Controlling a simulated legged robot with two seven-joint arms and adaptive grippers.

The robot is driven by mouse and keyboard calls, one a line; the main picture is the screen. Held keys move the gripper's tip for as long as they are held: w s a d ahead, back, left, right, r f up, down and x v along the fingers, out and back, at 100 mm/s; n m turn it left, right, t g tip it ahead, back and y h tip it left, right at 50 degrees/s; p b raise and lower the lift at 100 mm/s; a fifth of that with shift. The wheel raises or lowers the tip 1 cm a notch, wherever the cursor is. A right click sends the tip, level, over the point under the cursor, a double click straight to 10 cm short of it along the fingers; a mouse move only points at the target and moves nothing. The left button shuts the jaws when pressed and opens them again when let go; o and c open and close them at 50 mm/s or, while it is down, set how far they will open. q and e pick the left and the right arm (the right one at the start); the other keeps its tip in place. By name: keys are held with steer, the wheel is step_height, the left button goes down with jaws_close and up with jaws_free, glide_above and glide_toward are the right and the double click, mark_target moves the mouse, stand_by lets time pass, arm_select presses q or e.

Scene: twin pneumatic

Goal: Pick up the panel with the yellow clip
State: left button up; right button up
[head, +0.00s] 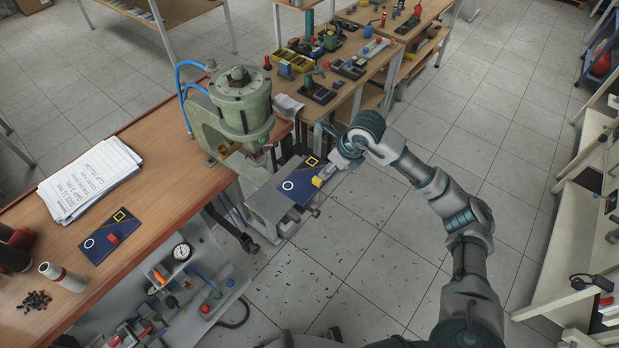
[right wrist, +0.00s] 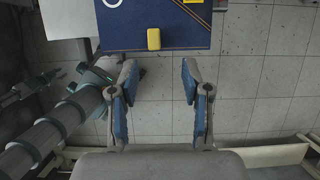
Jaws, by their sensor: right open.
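A dark blue panel (head: 302,179) with a white ring, a yellow square outline and a yellow clip (head: 317,182) lies on a grey metal stand beside the bench. In the right wrist view the panel (right wrist: 185,34) fills the top, with the yellow clip (right wrist: 154,39) near its edge. My right gripper (head: 334,167) is at the panel's right edge, by the clip. In the right wrist view the right gripper (right wrist: 157,72) is open and empty, its fingertips just short of the panel edge. My left gripper cannot be made out.
Another blue panel (head: 112,237) with a red clip lies on the wooden bench (head: 160,190) by papers (head: 90,180). A green press (head: 238,110) stands at the bench's edge, close to the stand.

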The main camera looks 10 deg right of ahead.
mark_target(319, 180)
steer(key=x, duration=0.2)
steer(key=p+x, duration=0.1)
steer(key=x, duration=0.5)
steer(key=shift+a+f, duration=0.2)
steer(key=shift+a, duration=0.15)
steer(key=shift+s, duration=0.1)
jaws_close()
